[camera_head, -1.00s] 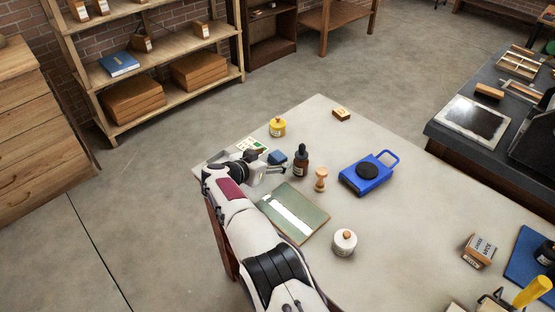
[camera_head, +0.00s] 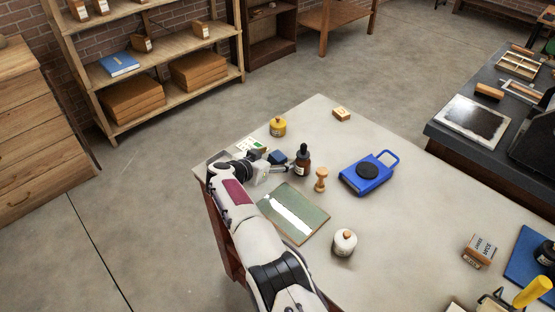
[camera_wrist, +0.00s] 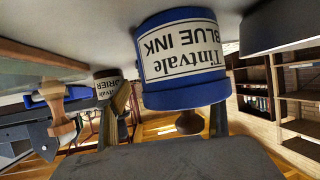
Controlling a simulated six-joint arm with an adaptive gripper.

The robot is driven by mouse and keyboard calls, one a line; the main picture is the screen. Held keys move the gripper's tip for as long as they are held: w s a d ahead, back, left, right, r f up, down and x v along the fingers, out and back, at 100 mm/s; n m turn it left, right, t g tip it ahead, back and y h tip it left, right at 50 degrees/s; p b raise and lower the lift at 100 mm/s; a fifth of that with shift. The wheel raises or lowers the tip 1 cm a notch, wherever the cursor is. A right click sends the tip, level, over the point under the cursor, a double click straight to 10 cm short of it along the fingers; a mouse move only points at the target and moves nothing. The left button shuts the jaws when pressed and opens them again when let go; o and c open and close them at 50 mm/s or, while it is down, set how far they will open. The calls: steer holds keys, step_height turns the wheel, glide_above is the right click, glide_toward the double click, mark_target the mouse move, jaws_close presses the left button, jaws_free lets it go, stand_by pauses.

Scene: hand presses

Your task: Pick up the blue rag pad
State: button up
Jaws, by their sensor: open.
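The wrist view is upside down. I cannot pick out the rag pad there for certain.
A brown dropper bottle (camera_head: 302,160) and a wooden stamp (camera_head: 321,179) stand close to the gripper's right. A yellow jar (camera_head: 278,127) stands behind.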

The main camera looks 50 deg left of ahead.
mark_target(275, 158)
steer(key=c, duration=1.2)
steer(key=shift+o, duration=0.2)
steer(key=shift+r, duration=0.15)
step_height(275, 158, up, 10)
stand_by(0.4)
